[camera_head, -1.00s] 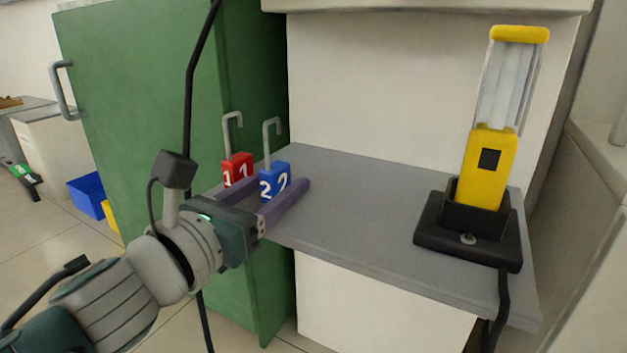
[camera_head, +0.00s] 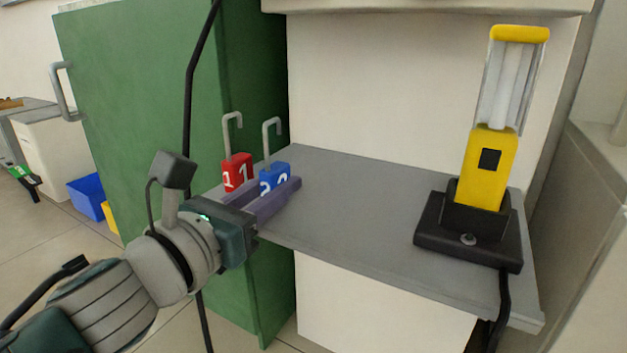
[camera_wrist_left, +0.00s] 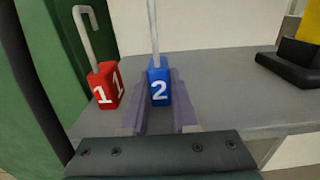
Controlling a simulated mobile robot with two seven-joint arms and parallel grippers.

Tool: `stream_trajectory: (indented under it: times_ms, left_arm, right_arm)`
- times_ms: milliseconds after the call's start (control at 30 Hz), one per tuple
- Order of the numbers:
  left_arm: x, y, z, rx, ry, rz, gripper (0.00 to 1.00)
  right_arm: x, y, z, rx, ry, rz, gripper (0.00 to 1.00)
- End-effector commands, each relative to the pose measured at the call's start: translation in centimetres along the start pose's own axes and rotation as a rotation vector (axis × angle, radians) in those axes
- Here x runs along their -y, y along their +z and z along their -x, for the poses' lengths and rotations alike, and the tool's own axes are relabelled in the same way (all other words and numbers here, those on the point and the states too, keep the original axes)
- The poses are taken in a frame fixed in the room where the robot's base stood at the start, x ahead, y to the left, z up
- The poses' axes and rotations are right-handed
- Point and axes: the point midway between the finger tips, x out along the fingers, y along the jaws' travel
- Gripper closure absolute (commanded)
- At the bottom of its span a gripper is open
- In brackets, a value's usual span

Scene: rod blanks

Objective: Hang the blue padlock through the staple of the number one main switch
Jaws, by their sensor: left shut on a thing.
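The blue padlock (camera_head: 275,178), marked 2, stands upright on the grey shelf with its open hooked shackle up. It also shows in the left wrist view (camera_wrist_left: 158,88), between the two purple fingers. My left gripper (camera_head: 283,190) is shut on the blue padlock's body, low over the shelf's left end. The red padlock (camera_head: 237,172), marked 1, stands upright just left of it, and also shows in the left wrist view (camera_wrist_left: 104,88). The main switch and its staple are not in view. My right gripper is not in view.
The grey shelf (camera_head: 360,210) is clear in its middle. A yellow lamp (camera_head: 488,165) stands in a black charging base (camera_head: 468,243) at its right end. A green cabinet (camera_head: 140,100) rises close behind the padlocks on the left. A blue bin (camera_head: 86,199) sits on the floor.

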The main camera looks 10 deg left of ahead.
Motion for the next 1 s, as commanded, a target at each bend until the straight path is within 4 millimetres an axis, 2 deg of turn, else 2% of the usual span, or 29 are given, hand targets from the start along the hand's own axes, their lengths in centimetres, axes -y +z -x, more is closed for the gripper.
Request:
stream_trajectory:
  times_ms: [33,167,533,1000]
  left_arm:
    - [0.0,0.0,0.0,0.000,0.000,0.000,0.87]
    - [0.0,0.0,0.0,0.000,0.000,0.000,1.00]
    - [0.0,0.3,0.0,0.002,0.000,0.000,1.00]
    - [0.0,2.4,0.0,0.001,0.000,0.000,1.00]
  right_arm:
    - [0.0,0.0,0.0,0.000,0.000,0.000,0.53]
    - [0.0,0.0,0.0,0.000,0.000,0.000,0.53]
    - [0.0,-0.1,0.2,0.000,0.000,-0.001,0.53]
    - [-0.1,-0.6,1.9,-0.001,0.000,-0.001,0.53]
